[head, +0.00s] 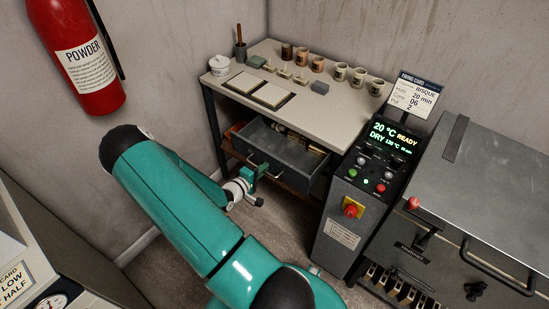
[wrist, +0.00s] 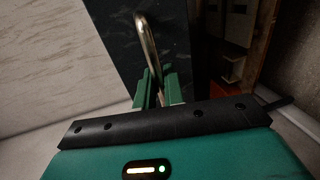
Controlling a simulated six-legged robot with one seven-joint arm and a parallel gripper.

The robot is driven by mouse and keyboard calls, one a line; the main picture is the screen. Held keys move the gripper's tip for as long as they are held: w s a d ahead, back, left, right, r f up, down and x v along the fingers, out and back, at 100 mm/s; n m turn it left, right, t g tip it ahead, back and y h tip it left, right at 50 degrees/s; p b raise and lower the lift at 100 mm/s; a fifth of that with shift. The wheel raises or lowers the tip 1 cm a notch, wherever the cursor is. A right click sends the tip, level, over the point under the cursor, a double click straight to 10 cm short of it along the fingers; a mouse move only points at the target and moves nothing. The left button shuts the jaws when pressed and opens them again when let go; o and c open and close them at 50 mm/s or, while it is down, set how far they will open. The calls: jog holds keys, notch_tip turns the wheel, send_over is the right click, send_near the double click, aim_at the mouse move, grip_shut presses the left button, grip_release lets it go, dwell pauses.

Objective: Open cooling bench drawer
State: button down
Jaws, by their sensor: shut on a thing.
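The cooling bench (head: 335,112) stands in the corner with a pale top and dark legs. Its grey drawer (head: 298,166) is pulled out below the top, and its inside shows. The drawer front also shows in the wrist view (wrist: 115,45). My gripper (head: 252,172) is at the drawer front. In the wrist view, its green fingers (wrist: 155,86) are shut on the curved metal handle (wrist: 147,42). The handle's far end is hidden between the fingers.
Cups (head: 341,71), pale tiles (head: 274,95) and a white pot (head: 219,65) stand on the bench top. A control post (head: 366,185) and a kiln (head: 490,190) stand close at right. A red extinguisher (head: 75,50) hangs at left. Floor before the drawer is clear.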

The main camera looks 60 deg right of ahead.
jog(key=f+v, duration=0.1)
jog(key=v, duration=0.7)
jog(key=shift+a+f, duration=0.3)
jog(key=shift+a, duration=0.25)
jog(key=shift+w, duration=0.1)
jog(key=c, duration=1.6)
grip_release()
jog(key=shift+c, duration=0.2)
jog(key=v, duration=1.3)
jog(key=shift+a, duration=0.35)
jog(key=shift+w, duration=0.1)
jog(key=shift+r, duration=0.1)
